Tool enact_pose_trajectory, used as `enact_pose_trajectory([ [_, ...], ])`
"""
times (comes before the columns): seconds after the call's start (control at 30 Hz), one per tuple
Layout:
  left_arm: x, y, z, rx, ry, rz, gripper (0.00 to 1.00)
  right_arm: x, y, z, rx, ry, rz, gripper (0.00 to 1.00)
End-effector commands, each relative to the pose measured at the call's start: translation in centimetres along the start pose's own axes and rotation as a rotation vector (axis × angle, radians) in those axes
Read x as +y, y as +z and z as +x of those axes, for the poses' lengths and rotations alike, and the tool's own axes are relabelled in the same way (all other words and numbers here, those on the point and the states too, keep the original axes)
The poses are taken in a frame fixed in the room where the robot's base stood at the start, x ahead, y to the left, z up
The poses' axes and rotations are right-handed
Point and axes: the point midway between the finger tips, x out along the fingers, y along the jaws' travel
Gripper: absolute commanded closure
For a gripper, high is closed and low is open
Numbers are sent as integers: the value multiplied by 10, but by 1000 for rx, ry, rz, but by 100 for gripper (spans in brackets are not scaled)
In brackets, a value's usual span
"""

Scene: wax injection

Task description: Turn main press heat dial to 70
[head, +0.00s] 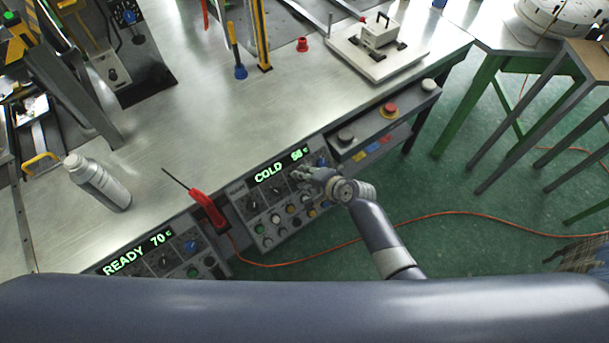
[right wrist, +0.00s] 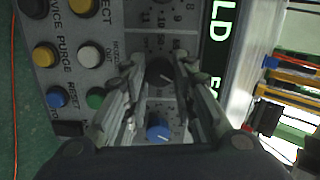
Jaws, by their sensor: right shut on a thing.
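The control panel (head: 283,205) with the green display (head: 281,165) is on the front of the bench. The display reads COLD and a number in the fifties, its last digit unclear. My right gripper (head: 304,175) is at this panel's dial row. In the right wrist view, my right gripper (right wrist: 159,75) has its fingers on both sides of a black dial (right wrist: 161,73) and is shut on it. A blue dial (right wrist: 158,127) shows between the fingers, closer to the camera. The dial's scale is partly hidden by the fingers. My left gripper is out of view.
A second panel (head: 165,262) at left reads READY 70. A red-handled tool (head: 207,209) sits between the panels. Coloured buttons (right wrist: 89,54) lie beside the held dial. A grey bottle (head: 98,182) stands on the bench. A button box (head: 388,112) is to the right.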

Motion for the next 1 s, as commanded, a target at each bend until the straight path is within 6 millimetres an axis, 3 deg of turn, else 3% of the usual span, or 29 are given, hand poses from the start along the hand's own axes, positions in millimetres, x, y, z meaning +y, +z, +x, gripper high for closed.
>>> enact_pose_trajectory([
  [0.53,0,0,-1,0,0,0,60,1,0,0,1,-2,28,99],
  [0.57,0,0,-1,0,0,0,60,1,0,0,1,-2,28,73],
  [0.63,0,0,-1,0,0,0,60,1,0,0,1,-2,28,57],
  [1.0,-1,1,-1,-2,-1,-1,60,0,0,-1,0,-2,27,55],
])
